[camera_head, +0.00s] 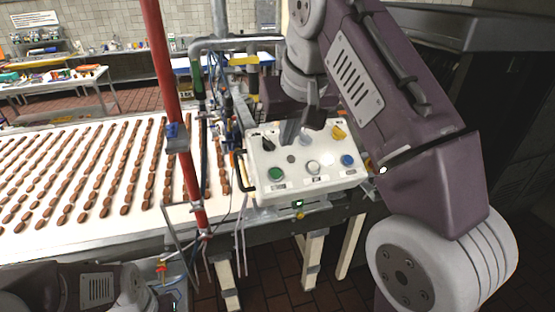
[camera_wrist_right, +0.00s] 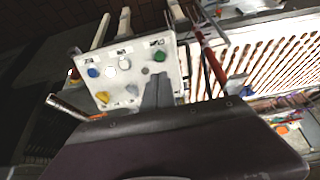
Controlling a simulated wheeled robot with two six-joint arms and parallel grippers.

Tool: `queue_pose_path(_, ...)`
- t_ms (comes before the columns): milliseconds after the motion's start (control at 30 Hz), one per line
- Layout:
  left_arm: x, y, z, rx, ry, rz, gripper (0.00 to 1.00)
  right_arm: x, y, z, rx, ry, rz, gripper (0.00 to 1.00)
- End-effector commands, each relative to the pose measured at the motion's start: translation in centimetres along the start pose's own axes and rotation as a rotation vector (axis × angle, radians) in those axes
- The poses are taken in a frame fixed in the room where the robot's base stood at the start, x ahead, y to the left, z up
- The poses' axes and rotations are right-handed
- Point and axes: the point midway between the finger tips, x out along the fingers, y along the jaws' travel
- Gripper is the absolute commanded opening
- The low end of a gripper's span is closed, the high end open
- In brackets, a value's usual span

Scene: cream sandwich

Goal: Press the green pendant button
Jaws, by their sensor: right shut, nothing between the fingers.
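The white control panel (camera_head: 311,184) stands tilted in the middle of the head view. It also shows in the right wrist view (camera_wrist_right: 133,80). The round green button (camera_head: 276,174) is at its lower left; in the wrist view the green button (camera_wrist_right: 160,57) is at the panel's upper right. My right gripper (camera_head: 288,138) is over the panel's upper part, above and slightly right of the green button in the head view. Its fingers are shut and empty; in the wrist view the fingertips (camera_wrist_right: 158,80) point towards the green button, with a visible gap between them.
A white button (camera_head: 313,167), a blue button (camera_head: 347,160), a black switch (camera_head: 268,144) and a yellow switch (camera_head: 338,132) share the panel. A red post (camera_head: 169,105) stands left of it. A conveyor (camera_head: 75,178) with rows of brown biscuits fills the left.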

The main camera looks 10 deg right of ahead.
Motion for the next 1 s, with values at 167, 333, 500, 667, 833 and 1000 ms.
queue_pose_path(167,0.2,0.0,0.0,0.000,0.000,0.000,0.36,0.4,0.0,0.1,0.000,-0.001,0.000,0.00)
queue_pose_path(333,1.1,0.0,0.1,0.000,0.000,0.000,0.36,3.1,0.1,0.3,0.001,-0.004,0.001,0.00)
queue_pose_path(500,1.6,0.0,0.2,0.000,0.000,0.000,0.36,6.7,0.1,0.2,0.001,-0.005,0.002,0.00)
queue_pose_path(667,1.7,0.0,0.2,0.000,0.000,0.000,0.36,10.1,0.1,0.1,0.001,-0.005,0.001,0.00)
queue_pose_path(833,1.3,0.0,0.1,0.000,0.000,0.000,0.36,12.6,0.1,0.0,0.001,-0.002,0.001,0.00)
queue_pose_path(1000,1.1,0.0,0.1,0.000,0.000,0.000,0.36,13.9,0.1,0.0,0.001,-0.001,0.001,0.00)
